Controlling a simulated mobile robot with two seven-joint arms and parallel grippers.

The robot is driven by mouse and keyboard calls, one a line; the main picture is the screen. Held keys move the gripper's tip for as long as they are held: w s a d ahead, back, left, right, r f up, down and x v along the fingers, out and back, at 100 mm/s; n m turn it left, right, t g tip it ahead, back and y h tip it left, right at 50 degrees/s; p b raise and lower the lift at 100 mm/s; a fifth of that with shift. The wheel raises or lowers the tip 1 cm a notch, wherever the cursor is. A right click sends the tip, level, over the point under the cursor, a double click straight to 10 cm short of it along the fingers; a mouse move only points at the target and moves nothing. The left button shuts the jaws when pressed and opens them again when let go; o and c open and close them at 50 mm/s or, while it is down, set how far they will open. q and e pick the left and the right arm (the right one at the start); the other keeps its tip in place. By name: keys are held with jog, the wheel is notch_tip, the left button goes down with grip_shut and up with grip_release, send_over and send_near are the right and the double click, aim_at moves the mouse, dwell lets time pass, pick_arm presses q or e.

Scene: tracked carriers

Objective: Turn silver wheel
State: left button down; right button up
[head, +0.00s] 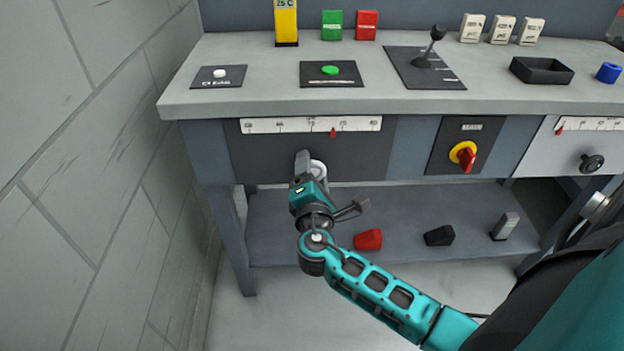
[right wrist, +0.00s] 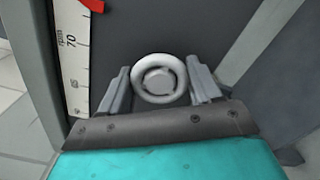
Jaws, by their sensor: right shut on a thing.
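The silver wheel (head: 318,170) is on the dark front panel under the left part of the counter, partly hidden by my right gripper (head: 308,168). In the right wrist view the silver wheel (right wrist: 158,79) is a round ring with a hub, between the two fingers of my right gripper (right wrist: 160,88). The fingers are closed on its rim from both sides. Above the wheel is a white scale (head: 310,125) with a red pointer (head: 333,133) right of its middle. My left gripper is not in view.
A yellow-and-red rotary switch (head: 463,156) and a black knob (head: 592,163) are on the front to the right. A lower shelf (head: 290,225) holds a red block (head: 368,240) and a black block (head: 439,235). A grey wall (head: 90,160) stands close on the left.

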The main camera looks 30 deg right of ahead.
jog(key=m+b, duration=0.3)
jog(key=m, duration=0.2)
jog(key=shift+f+m, duration=0.15)
jog(key=shift+m, duration=0.15)
jog(key=m, duration=0.3)
jog(key=shift+m, duration=2)
jog(key=o, duration=1)
jog(key=shift+o, duration=0.2)
